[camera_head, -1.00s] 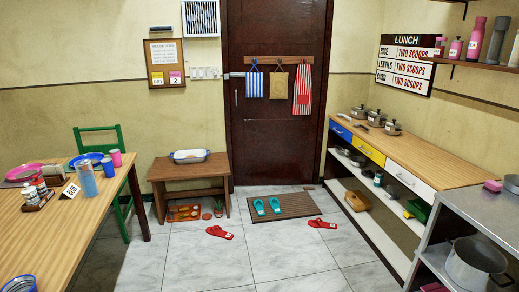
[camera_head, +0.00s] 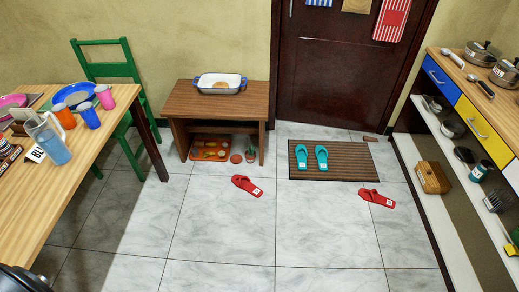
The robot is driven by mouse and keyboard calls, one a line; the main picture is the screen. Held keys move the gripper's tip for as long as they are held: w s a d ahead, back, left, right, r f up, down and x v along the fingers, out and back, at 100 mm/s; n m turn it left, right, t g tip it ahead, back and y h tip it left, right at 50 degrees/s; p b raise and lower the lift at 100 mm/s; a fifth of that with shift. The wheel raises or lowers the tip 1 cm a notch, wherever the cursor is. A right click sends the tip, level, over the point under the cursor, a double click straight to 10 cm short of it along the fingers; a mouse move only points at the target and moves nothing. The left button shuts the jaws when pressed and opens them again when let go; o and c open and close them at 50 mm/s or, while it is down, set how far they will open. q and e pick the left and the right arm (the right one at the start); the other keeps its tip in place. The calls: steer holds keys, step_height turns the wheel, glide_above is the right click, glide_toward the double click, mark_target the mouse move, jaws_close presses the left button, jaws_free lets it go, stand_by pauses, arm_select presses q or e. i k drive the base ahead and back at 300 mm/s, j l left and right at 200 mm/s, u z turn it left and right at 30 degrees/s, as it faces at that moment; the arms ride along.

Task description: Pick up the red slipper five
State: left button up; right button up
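Two red slippers lie apart on the tiled floor in the head view. One red slipper (camera_head: 247,186) lies in front of the wooden bench, near the middle. The other red slipper (camera_head: 377,198) lies at the front right edge of the brown doormat. Each has a small white label, too small to read, so I cannot tell which is five.
Teal slippers (camera_head: 312,157) lie on the doormat (camera_head: 350,165). A bench (camera_head: 185,103) holding a casserole dish stands behind. A table (camera_head: 85,140) and green chair (camera_head: 103,70) are left; a shelf unit (camera_head: 440,215) is right. The floor between is clear.

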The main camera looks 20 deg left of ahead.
mark_target(243, 183)
steer(key=i+l+u, duration=0.1)
steer(key=i+u, duration=0.2)
steer(key=i, duration=0.2)
steer(key=i+l+u, duration=0.3)
steer(key=i, duration=0.2)
steer(key=i+l+u, duration=0.35)
steer(key=i, duration=0.15)
steer(key=j, duration=0.1)
